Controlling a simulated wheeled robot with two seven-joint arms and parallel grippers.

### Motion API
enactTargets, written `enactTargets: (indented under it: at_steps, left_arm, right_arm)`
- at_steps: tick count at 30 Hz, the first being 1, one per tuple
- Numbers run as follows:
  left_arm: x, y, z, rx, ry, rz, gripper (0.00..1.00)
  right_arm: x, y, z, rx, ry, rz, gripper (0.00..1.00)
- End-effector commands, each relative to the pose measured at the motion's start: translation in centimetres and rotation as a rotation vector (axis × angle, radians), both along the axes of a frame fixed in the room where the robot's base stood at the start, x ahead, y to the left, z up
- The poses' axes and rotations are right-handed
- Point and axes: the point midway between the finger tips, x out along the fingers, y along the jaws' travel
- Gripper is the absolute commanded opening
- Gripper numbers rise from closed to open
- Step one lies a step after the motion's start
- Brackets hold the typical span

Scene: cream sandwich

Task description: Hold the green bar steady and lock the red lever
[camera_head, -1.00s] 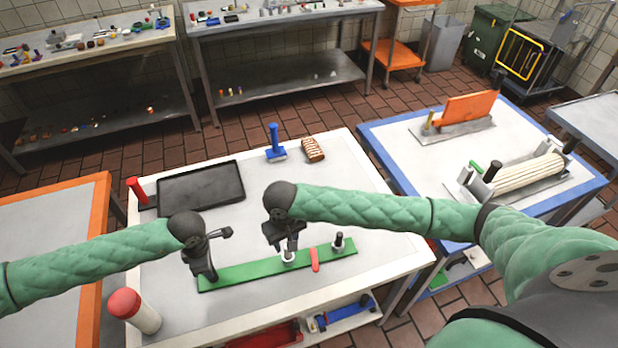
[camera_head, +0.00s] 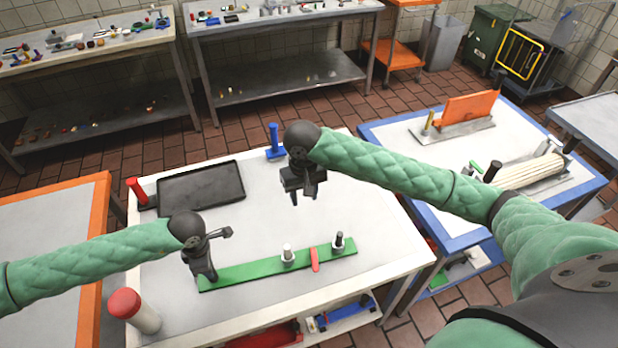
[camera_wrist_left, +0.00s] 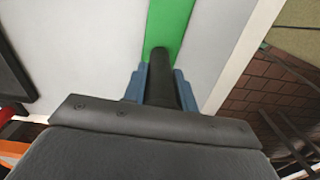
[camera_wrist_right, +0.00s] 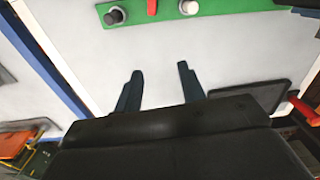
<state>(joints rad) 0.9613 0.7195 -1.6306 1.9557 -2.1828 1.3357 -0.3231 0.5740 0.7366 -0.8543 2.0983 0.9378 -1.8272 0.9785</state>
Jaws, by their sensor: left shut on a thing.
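The green bar (camera_head: 245,268) lies flat across the front of the white table. The red lever (camera_head: 314,259) sits across the bar, between a white-topped knob (camera_head: 288,255) and a black-topped post (camera_head: 338,242). My left gripper (camera_head: 208,277) is shut on the dark handle at the bar's left end; the handle (camera_wrist_left: 161,75) also shows between its fingers in the left wrist view. My right gripper (camera_head: 305,195) is open and empty above the table, behind the bar. In the right wrist view the bar (camera_wrist_right: 230,7) and red lever (camera_wrist_right: 152,7) show beyond its apart fingers (camera_wrist_right: 160,90).
A black tray (camera_head: 200,187) lies at the table's back left beside a red-handled item (camera_head: 137,190). A blue-handled tool (camera_head: 273,140) stands at the back. A red-capped white cylinder (camera_head: 135,310) stands at the front left. The table between tray and bar is clear.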

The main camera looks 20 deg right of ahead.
Motion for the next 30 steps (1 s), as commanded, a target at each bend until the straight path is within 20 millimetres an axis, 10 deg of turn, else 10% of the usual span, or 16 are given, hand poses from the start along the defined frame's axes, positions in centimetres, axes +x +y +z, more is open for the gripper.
enactTargets:
  at_steps: [25,30]
  left_arm:
    - [0.0,-0.1,2.4,-0.001,-0.001,0.0,0.0]
    - [0.0,-0.1,2.4,-0.002,-0.001,0.0,0.0]
  right_arm:
    - [1.5,-2.0,4.0,0.0,0.0,-0.035,0.4]
    - [1.2,-2.0,3.5,0.0,0.009,-0.035,0.11]
